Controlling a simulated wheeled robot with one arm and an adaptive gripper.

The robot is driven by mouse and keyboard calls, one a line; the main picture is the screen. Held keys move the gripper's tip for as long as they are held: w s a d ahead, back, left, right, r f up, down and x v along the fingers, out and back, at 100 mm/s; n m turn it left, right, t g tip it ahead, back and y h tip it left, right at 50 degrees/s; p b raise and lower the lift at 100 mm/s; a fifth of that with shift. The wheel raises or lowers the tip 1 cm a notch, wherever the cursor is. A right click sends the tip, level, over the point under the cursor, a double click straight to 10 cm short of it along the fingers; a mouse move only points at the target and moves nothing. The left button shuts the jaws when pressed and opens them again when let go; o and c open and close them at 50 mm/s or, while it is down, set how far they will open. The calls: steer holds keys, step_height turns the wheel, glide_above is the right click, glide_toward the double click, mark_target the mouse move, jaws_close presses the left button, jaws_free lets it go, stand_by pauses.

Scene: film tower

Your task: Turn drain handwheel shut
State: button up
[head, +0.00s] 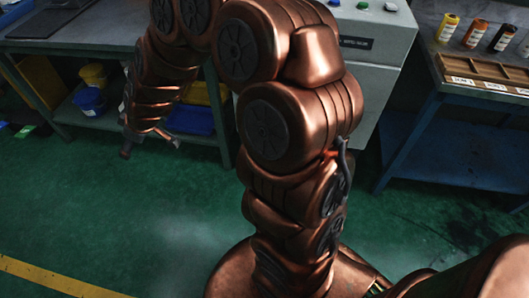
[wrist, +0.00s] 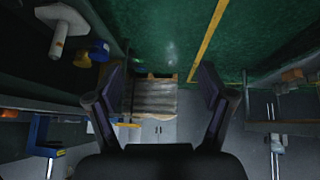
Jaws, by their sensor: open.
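I cannot make out the drain handwheel in either view. My copper arm fills the middle of the head view and may hide part of the scene. My gripper (head: 151,146) hangs in front of the left bench, above the green floor. In the wrist view my gripper (wrist: 160,88) has its two dark fingers spread wide, with nothing between them. A striped grey stack (wrist: 155,98) and a pale cabinet show farther off beyond the fingers.
The left bench (head: 70,47) has a blue bucket (head: 90,101) and a yellow bucket (head: 94,75) on its lower shelf. A grey cabinet (head: 376,70) stands behind my arm. A right bench (head: 425,115) carries bottles and a divided tray (head: 485,72). The green floor (head: 110,210) is open at left.

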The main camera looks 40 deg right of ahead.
steer(key=w+d+f+t+h+b, duration=0.3)
steer(key=w+d+f+b, duration=0.3)
steer(key=w+f, duration=0.6)
steer(key=w+d+f+n+h+b, duration=0.15)
steer(key=d+f+h+b, duration=0.65)
steer(key=d+f, duration=1.2)
steer(key=s+d+f+n+g+h+b, duration=0.4)
steer(key=s+d+f+h+b, duration=0.55)
steer(key=s+d+f, duration=0.75)
steer(key=w+d+r+b, duration=0.1)
steer(key=w+d+b, duration=0.1)
steer(key=w+d, duration=0.2)
steer(key=shift+w+d+r+n+t+b, duration=0.3)
steer(key=shift+w+d+n+b, duration=0.1)
steer(key=shift+d, duration=1.45)
steer(key=shift+c, duration=0.3)
steer(key=c, duration=0.7)
